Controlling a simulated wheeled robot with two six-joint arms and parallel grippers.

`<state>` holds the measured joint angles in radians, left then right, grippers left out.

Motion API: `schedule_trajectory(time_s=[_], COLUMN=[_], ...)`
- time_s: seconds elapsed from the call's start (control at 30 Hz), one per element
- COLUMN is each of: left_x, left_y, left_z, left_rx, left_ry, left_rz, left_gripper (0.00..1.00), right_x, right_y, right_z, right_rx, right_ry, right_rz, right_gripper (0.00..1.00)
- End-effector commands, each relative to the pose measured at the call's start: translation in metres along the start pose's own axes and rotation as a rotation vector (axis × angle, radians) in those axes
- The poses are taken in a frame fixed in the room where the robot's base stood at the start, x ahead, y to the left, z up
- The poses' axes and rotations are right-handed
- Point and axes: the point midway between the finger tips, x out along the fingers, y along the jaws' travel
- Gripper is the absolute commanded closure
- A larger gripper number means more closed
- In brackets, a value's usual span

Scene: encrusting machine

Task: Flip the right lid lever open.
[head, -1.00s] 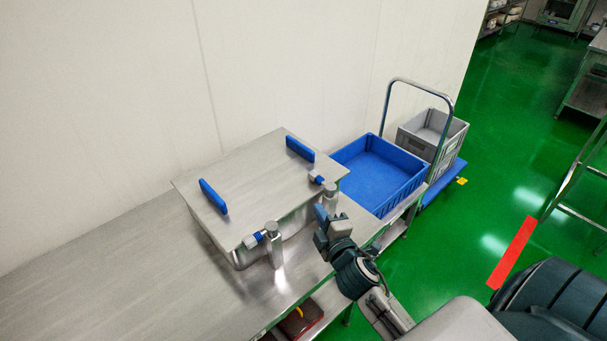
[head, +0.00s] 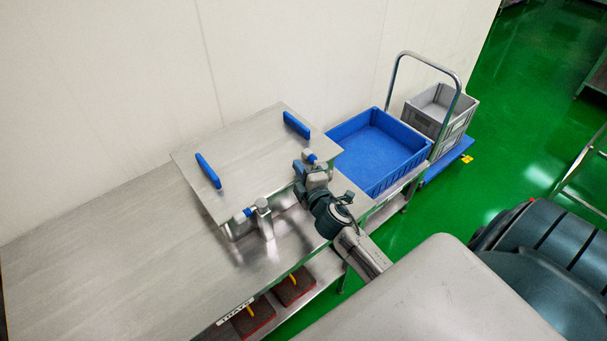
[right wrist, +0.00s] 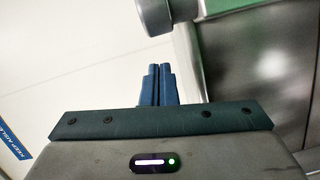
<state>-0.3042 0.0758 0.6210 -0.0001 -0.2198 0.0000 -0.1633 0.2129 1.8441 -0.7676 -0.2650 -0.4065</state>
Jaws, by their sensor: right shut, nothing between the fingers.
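The steel box has a flat metal lid (head: 240,155) with two blue handles. The right lid lever (head: 309,156) is at the lid's front right corner, its lower part and post largely hidden by my gripper. The left lid lever (head: 246,214), with a blue sleeve, lies against the lid's front edge beside its post (head: 264,214). My right gripper (head: 298,168) is shut and empty, just in front of the right lever. In the right wrist view its blue fingers (right wrist: 157,84) are together, with a rounded metal end (right wrist: 155,16) just beyond them; contact is unclear.
The box stands on a steel table (head: 110,250) against a white wall. A blue crate (head: 340,135) is right of the box. A trolley with a grey crate (head: 425,118) stands beyond it. Trays (head: 255,320) lie on the lower shelf. The table's left is clear.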

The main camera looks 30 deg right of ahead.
Motion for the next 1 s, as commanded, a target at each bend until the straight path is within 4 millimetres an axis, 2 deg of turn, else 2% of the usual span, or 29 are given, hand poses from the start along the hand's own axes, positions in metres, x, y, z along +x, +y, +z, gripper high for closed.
schedule_trajectory(time_s=[0.1, 0.27, 0.73, 1.0], left_x=[0.002, 0.002, 0.004, 0.014], left_y=[0.005, 0.002, -0.005, -0.003], left_z=[0.003, 0.001, -0.005, -0.004], left_rx=[-0.002, -0.001, 0.002, 0.001], left_ry=[-0.005, -0.003, 0.006, 0.005], left_rz=[0.005, 0.001, -0.005, -0.004], left_gripper=[1.00, 1.00, 1.00, 1.00], right_x=[0.003, 0.005, 0.006, 0.013], right_y=[-0.003, -0.002, -0.002, -0.003], right_z=[0.017, 0.028, 0.030, 0.034], right_rx=[-0.006, -0.003, -0.001, 0.003], right_ry=[-0.001, -0.001, -0.004, -0.060], right_rz=[-0.003, -0.002, -0.001, 0.011], right_gripper=[1.00, 1.00, 1.00, 1.00])
